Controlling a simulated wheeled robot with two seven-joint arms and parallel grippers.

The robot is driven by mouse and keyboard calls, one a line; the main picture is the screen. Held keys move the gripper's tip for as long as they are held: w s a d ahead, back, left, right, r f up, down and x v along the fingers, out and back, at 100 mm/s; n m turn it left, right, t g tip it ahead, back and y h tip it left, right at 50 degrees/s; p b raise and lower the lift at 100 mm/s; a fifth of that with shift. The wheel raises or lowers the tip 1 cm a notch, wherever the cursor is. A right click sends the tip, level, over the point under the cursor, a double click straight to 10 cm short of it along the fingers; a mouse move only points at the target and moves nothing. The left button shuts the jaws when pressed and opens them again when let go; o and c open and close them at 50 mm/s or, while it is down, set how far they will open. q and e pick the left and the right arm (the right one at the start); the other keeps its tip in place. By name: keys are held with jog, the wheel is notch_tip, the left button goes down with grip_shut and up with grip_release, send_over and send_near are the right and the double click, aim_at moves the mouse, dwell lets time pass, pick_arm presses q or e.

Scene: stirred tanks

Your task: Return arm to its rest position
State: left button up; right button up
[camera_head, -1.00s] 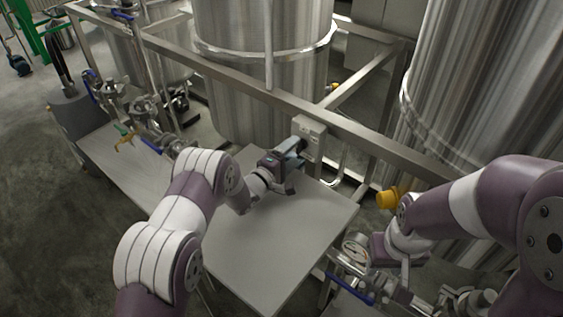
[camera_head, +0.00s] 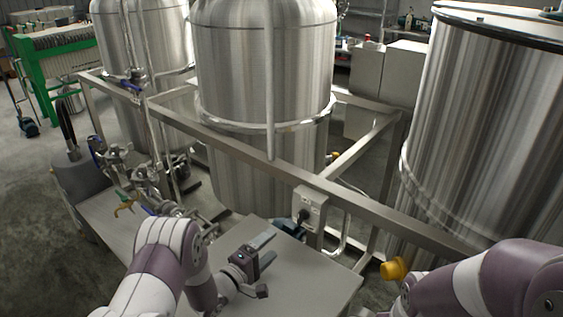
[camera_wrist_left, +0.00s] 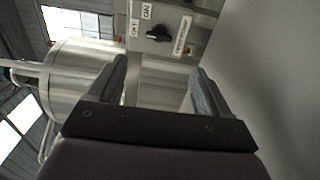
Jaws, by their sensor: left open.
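My left gripper (camera_head: 268,264) is open and empty above the grey table (camera_head: 310,278) in the head view. It is apart from the switch box (camera_head: 313,206), in front of it and to its left. The box is a small pale box with a black knob (camera_head: 304,215), fixed to the steel frame. In the left wrist view, the box face (camera_wrist_left: 168,30) with its black knob (camera_wrist_left: 159,34) and printed labels shows beyond the two open fingers (camera_wrist_left: 158,88). My right arm enters at the lower right of the head view; its gripper is out of the picture.
A steel frame rail (camera_head: 255,155) runs across behind the table. Large steel tanks (camera_head: 262,60) stand behind it, with another tank (camera_head: 480,130) at right. Valves and pipes (camera_head: 130,180) stand at left. A yellow knob (camera_head: 394,269) is near my right arm. A dark teal item (camera_head: 290,229) shows near the box.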

pick_arm(q)
jog(key=s+a+r+m+g+y+p, duration=0.1)
jog(key=s+a+r+m+g+y, duration=0.4)
jog(key=a+y, duration=0.4)
jog(key=s+a+r+m+g+y, duration=0.1)
jog(key=s+m+g, duration=0.5)
jog(key=s, duration=1.6)
jog(key=shift+s+a+r+g+y, duration=0.25)
jog(key=shift+a+g, duration=0.35)
jog(key=shift+g, duration=0.5)
